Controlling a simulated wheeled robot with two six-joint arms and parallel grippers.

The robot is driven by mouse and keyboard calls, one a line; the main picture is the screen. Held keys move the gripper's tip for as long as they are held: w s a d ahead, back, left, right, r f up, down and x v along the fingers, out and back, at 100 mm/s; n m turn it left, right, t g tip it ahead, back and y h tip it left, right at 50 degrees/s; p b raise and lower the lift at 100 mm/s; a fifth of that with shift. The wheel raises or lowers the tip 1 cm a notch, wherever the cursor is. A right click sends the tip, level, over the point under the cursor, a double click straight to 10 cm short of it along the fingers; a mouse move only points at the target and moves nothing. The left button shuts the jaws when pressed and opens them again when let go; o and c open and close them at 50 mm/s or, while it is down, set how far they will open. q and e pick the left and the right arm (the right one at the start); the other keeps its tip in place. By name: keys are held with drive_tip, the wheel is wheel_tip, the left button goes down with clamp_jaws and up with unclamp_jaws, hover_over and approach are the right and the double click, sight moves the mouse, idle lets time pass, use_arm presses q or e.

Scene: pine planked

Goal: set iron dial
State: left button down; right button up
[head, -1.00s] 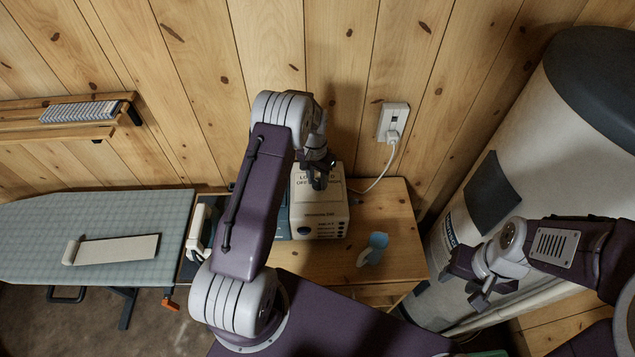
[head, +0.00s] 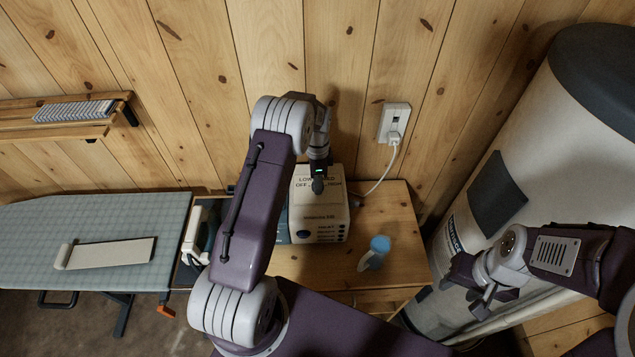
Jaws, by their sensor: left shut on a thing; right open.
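The iron station is a cream box (head: 330,222) on the wooden cabinet, with "LOW" and "OFF" lettering on its top and dark buttons on its front. My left gripper (head: 318,186) points down at the top of the box, among the lettering. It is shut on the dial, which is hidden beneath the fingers. The dial's setting cannot be read. A white iron (head: 196,234) stands at the left, at the ironing board's end, partly hidden by my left arm. My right gripper (head: 476,290) is open and empty at the right, in front of the white tank.
The ironing board (head: 100,218) at the left carries a beige strip. A blue-and-white cup (head: 375,252) lies on the cabinet top (head: 400,232), right of the box. A white cord runs to the wall outlet (head: 394,122). A large white tank (head: 545,150) fills the right.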

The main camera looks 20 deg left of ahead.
use_arm(q)
drive_tip(key=shift+m, duration=1.2)
drive_tip(key=shift+r, duration=0.1)
drive_tip(key=shift+w, duration=0.1)
drive_tip(key=c, duration=0.9)
unclamp_jaws()
drive_tip(key=shift+c, duration=0.2)
wheel_tip(320, 180, up, 9)
drive_tip(key=b, duration=0.2)
drive_tip(key=shift+w, duration=0.15)
